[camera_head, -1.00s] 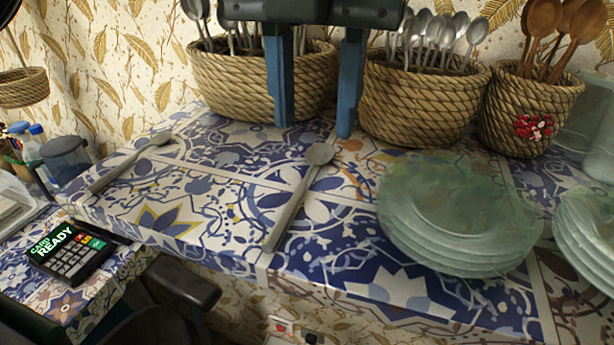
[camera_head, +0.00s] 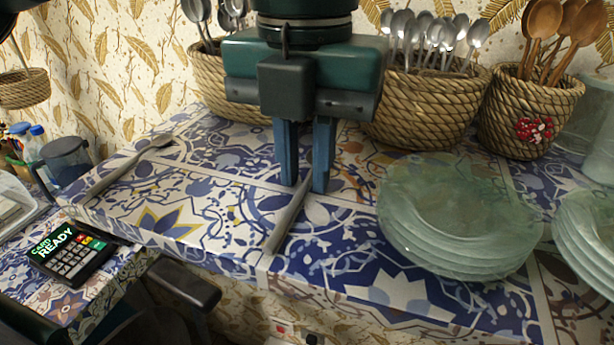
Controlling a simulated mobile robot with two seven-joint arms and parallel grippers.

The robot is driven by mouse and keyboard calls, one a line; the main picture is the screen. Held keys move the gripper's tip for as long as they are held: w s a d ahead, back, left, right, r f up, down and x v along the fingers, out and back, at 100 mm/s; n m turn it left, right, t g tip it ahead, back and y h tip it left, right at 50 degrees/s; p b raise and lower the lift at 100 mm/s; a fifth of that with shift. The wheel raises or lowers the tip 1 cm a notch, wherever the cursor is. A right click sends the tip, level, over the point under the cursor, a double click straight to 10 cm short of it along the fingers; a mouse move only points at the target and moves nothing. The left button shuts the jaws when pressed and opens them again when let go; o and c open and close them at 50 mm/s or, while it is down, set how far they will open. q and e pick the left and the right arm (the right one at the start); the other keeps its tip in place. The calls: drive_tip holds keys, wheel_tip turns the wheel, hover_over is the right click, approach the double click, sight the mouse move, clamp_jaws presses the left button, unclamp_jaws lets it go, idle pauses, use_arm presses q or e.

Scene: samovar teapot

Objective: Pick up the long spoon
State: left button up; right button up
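A long grey spoon (camera_head: 285,227) lies on the blue-and-white tiled counter (camera_head: 225,215), its near handle end close to the front edge. Its bowl end is hidden behind my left gripper. My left gripper (camera_head: 305,186) reaches down from the top middle, its two blue fingers on either side of the spoon. A second long spoon (camera_head: 120,166) lies on the counter to the left. My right gripper is not in view.
Rope baskets of metal spoons (camera_head: 420,108) and wooden spoons (camera_head: 528,112) stand along the back. Stacked green glass plates (camera_head: 455,215) are close on the right. A card reader (camera_head: 72,253) is on the lower counter at left.

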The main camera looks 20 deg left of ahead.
use_arm(q)
clamp_jaws()
drive_tip(key=shift+r, duration=0.1)
